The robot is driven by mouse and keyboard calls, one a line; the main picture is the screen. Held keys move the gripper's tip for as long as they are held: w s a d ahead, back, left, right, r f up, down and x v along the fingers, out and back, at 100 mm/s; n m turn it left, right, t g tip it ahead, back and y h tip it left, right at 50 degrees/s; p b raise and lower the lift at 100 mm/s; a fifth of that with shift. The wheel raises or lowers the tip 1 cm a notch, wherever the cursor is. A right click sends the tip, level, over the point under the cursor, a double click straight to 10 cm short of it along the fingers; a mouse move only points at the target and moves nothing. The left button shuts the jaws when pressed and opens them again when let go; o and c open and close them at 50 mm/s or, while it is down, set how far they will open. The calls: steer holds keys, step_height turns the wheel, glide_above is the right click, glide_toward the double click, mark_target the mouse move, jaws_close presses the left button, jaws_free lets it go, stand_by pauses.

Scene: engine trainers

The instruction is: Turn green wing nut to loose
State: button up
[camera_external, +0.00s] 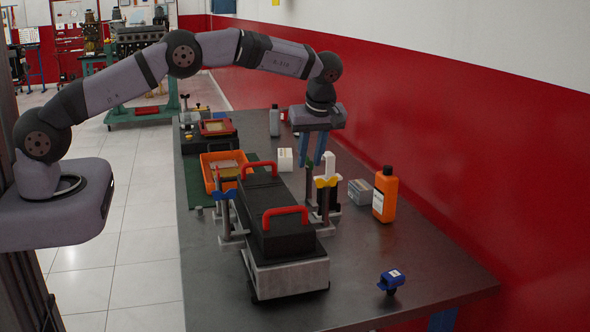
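My gripper (312,163) points straight down with its blue fingers over the posts on the right side of the black case (280,240). A small green part (309,168), which looks like the green wing nut, shows at the fingertips on top of a grey post. The fingers partly hide it. I cannot tell whether they touch it or how far apart they are. A yellow wing nut (326,182) sits on the nearer post, just right of the green one. A blue wing nut (223,195) tops a post on the left side of the case.
The case has two red handles (285,211) standing up near the posts. An orange tray (208,177) lies to the left. A grey box (361,192), an orange bottle (385,195) and a blue item (391,281) stand right. The front right tabletop (430,275) is mostly clear.

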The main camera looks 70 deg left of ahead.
steer(key=shift+r, duration=0.1)
steer(key=b+v, duration=0.1)
steer(key=v, duration=0.6)
steer(key=shift+d, duration=0.1)
stand_by(0.4)
steer(key=s+d+r+m+h+p, duration=0.1)
steer(key=s+d+r+m+p, duration=0.1)
steer(key=s+d+m, duration=0.3)
steer(key=s+d+r+m+h+p, duration=0.1)
steer(key=s+d+r+m+p, duration=0.15)
steer(key=s+m, duration=0.4)
steer(key=s+d+f+m+p, duration=0.1)
steer(key=s+m, duration=0.1)
steer(key=s, duration=0.6)
steer(key=s+d+f+m+h+p, duration=0.1)
steer(key=s+d+m, duration=0.1)
steer(key=s, duration=0.5)
steer(key=s+d+f+m+h+p, duration=0.1)
steer(key=s+d+f+m+p, duration=0.1)
steer(key=s, duration=0.6)
steer(key=shift+s, duration=0.3)
steer(key=shift+w+m, duration=0.15)
steer(key=shift+m, duration=0.1)
